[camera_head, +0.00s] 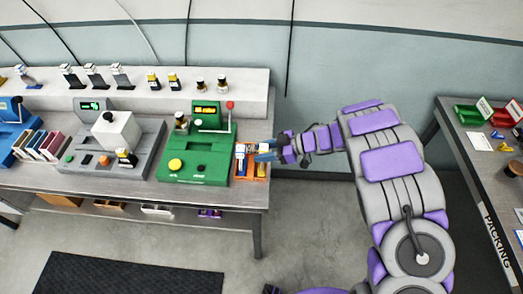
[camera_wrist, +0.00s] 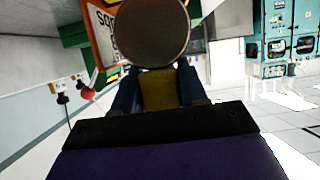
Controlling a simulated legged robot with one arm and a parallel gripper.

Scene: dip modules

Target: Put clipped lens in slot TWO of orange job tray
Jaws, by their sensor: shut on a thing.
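The orange job tray (camera_head: 262,179) sits at the right end of the long bench, beside a green machine. My gripper (camera_head: 264,152) reaches in from the right over the tray. In the wrist view my gripper (camera_wrist: 157,85) is shut on the clipped lens, a brownish round disc (camera_wrist: 151,32) with a yellow grip part (camera_wrist: 158,92) between the dark blue fingers. A bit of orange with a white lettered label (camera_wrist: 103,28) shows behind the lens. Slot TWO cannot be made out. Whether the lens touches the tray cannot be told.
The green machine (camera_head: 195,160) with a red-knobbed lever stands directly left of the tray. A grey machine (camera_head: 112,140) is farther left. A raised shelf (camera_head: 140,100) with several small modules runs behind. The packing table (camera_head: 475,170) is at the far right, with open floor between.

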